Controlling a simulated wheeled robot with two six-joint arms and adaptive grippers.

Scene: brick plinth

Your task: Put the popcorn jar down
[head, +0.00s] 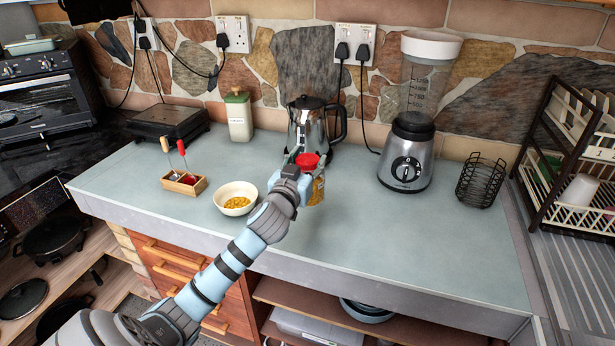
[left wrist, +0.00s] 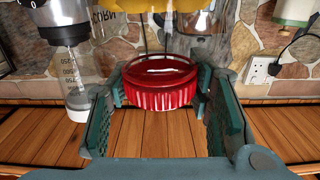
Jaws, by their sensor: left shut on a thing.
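The popcorn jar, with a red lid (head: 307,161) and a clear body showing yellow contents (head: 318,189), is near the middle of the counter, in front of the kettle. My left gripper (head: 299,160) is shut on the jar near its lid. In the left wrist view, which looks upside down, the red lid (left wrist: 160,84) sits between the two fingers and the yellow body is partly cut off at the top. My gripper and forearm hide part of the jar in the head view. I cannot tell whether its base touches the counter (head: 390,245). My right gripper is not in view.
A white bowl of yellow kernels (head: 235,199) stands just left of the jar. The metal kettle (head: 309,124) is behind it. A blender (head: 408,150), a black wire holder (head: 481,181) and a dish rack (head: 575,160) stand to the right. The front middle-right of the counter is clear.

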